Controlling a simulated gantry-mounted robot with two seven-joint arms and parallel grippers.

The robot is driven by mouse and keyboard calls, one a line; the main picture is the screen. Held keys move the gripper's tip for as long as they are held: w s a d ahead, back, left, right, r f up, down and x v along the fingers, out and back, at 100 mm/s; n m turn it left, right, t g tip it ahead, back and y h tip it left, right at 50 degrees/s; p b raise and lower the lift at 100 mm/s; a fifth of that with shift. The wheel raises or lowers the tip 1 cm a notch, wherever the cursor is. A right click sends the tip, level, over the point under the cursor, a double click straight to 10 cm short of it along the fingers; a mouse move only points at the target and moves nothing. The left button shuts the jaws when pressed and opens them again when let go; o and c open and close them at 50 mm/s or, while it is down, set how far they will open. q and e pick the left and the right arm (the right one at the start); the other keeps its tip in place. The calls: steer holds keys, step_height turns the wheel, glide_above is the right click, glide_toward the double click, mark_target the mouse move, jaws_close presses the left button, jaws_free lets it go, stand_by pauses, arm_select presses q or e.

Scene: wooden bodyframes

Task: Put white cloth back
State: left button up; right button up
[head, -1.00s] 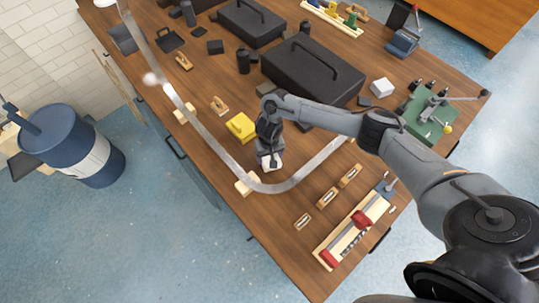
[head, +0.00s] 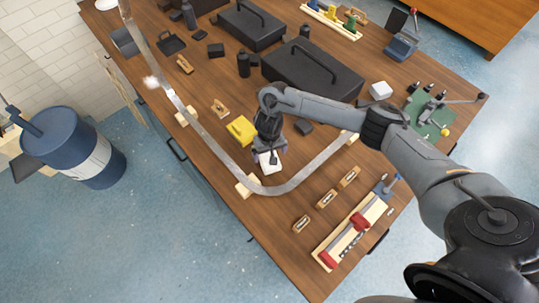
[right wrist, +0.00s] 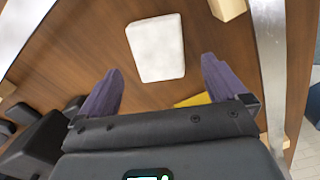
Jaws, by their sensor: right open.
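A white folded cloth (head: 269,166) lies on the brown wooden table near its front edge, inside the bend of the curved metal strip. In the right wrist view the cloth (right wrist: 157,48) shows whole, flat on the wood, just beyond my fingertips. My right gripper (head: 268,154) points down over the cloth and hides part of it in the head view. Its two purple-grey fingers (right wrist: 160,70) are apart with nothing between them. A second white block-shaped thing (head: 380,91) sits to the right of the large black toolbox; I cannot tell if it is cloth. My left gripper is not in view.
The curved metal strip (head: 205,143) stands close around the cloth on small wooden blocks. A yellow block (head: 240,129) is left of my gripper. The black toolbox (head: 312,72) is behind it. Several small wooden pieces (head: 326,198) lie to the right.

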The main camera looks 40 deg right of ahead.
step_height(320, 180, up, 7)
steer(key=p, duration=0.3)
steer(key=a+f+n+t+y, duration=0.1)
steer(key=a, duration=0.4)
steer(key=s+a+f+n, duration=0.1)
steer(key=a+n, duration=0.1)
steer(key=a, duration=0.3)
steer(key=s+a+n+t+y, duration=0.1)
steer(key=a+n, duration=0.1)
steer(key=a, duration=0.3)
steer(key=shift+a+f+t+y, duration=0.3)
steer(key=shift+f, duration=0.1)
steer(key=s+a+r+n+t+y, duration=0.1)
steer(key=s+a+r+n+t, duration=0.3)
steer(key=a+r, duration=0.4)
steer(key=s+d+m+g+h, duration=0.2)
steer(key=s+d+g+h, duration=0.1)
steer(key=s+d, duration=1.2)
steer(key=shift+r, duration=0.35)
steer(key=shift+s+r, duration=0.1)
